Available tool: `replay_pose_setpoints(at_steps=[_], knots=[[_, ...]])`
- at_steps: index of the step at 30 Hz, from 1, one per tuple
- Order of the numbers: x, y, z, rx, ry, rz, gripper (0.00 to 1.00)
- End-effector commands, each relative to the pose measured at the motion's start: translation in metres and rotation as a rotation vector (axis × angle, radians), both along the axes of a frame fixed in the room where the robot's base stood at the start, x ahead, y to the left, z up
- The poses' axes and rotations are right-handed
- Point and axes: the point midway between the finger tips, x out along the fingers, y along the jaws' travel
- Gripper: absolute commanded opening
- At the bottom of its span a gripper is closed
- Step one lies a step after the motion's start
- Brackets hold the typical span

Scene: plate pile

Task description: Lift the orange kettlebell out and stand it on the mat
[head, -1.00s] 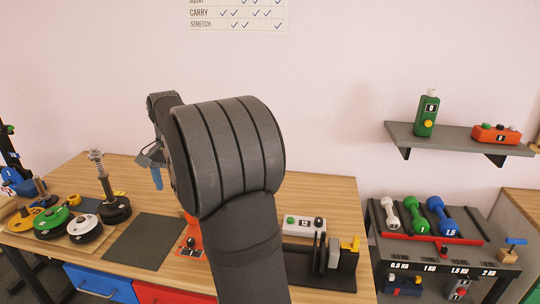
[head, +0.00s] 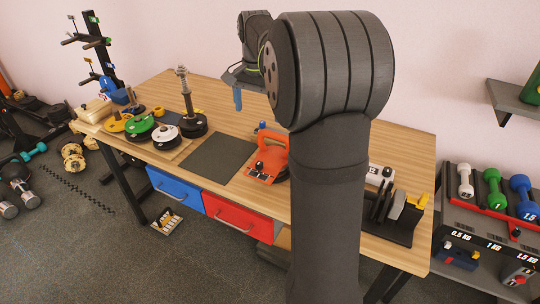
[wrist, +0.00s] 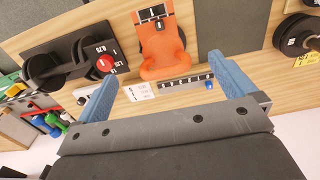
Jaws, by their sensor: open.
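An orange piece (head: 268,158) with a black knob-like part and a dark label stands on the wooden table, right of the dark grey mat (head: 222,152). It also shows in the wrist view (wrist: 165,68), with a dark rounded part within its outline. I cannot tell surely whether it is the kettlebell. The mat is bare in the head view, and an edge of it shows in the wrist view (wrist: 228,25). My gripper (head: 237,98) is open above the table, its blue fingers apart and empty in the wrist view (wrist: 163,66). My arm hides part of the table.
Yellow, green and white-topped weight plates (head: 139,127) and a spring-topped post (head: 184,95) stand left of the mat. A black plate holder (head: 390,222) is at the table's right. Blue (head: 174,189) and red (head: 237,217) drawers look shut. Dumbbells (head: 493,184) sit on a right-hand rack.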

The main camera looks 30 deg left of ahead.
Motion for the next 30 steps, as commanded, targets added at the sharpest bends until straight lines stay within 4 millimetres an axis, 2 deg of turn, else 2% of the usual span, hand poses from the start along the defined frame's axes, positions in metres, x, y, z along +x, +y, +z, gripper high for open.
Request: replay_pose_setpoints(at_steps=[14, 19, 23, 30], knots=[[0.0, 0.0, 0.0, 0.0, 0.0, 0.0, 1.0], [0.001, -0.001, 0.001, 0.001, -0.005, -0.038, 0.71], [0.007, -0.004, 0.002, 0.005, -0.025, -0.2, 0.47], [0.025, -0.016, 0.008, 0.034, -0.084, -0.708, 0.47]])
